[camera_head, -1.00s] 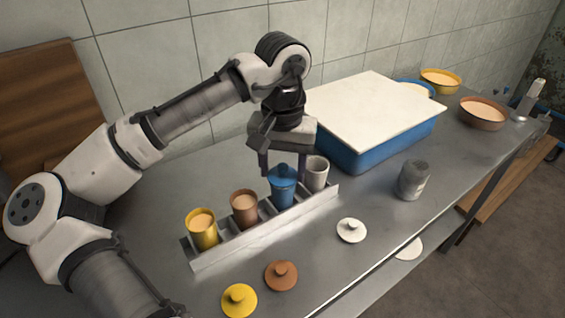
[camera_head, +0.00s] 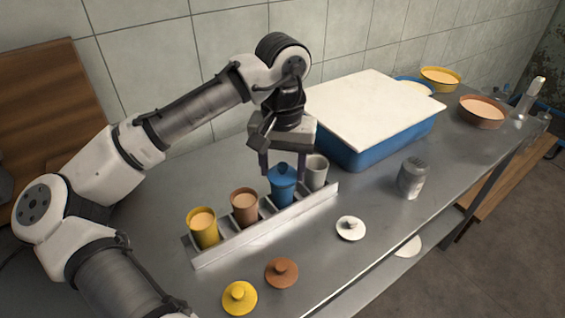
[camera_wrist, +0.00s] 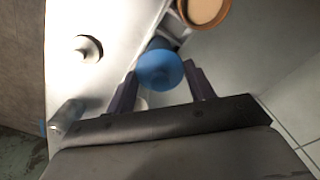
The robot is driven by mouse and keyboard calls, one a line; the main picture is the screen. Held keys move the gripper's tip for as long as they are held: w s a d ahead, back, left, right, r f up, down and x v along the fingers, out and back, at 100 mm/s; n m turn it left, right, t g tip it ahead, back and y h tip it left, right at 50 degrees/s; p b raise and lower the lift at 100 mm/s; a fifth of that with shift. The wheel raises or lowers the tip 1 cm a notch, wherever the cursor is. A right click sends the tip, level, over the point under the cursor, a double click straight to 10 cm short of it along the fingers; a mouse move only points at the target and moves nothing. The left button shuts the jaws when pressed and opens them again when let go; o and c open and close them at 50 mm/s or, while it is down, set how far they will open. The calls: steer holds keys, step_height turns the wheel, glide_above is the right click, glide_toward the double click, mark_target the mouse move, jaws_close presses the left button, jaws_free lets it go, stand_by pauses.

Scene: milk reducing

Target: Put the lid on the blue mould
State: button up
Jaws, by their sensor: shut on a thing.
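The blue mould (camera_head: 282,193) stands upright in the metal rack (camera_head: 262,232), third from the left. The blue lid (camera_head: 282,170) with its round knob sits over the mould's top and looks level; I cannot tell if it is fully seated. My gripper (camera_head: 284,174) points down from above, with one finger on each side of the lid, shut on it. In the wrist view the blue lid (camera_wrist: 160,66) lies between the two fingers of my gripper (camera_wrist: 160,72) and hides most of the mould.
A yellow mould (camera_head: 203,232), a brown mould (camera_head: 244,210) and a white mould (camera_head: 316,175) share the rack. Yellow (camera_head: 239,297), brown (camera_head: 281,272) and white (camera_head: 350,229) lids lie in front. A blue tub (camera_head: 375,147) and a grey shaker (camera_head: 412,178) stand right.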

steer(key=o, duration=1)
steer(key=shift+o, duration=0.5)
steer(key=o, duration=0.4)
steer(key=shift+r, duration=0.1)
steer(key=shift+r+p, duration=3.45)
steer(key=shift+p, duration=0.1)
steer(key=shift+c, duration=0.5)
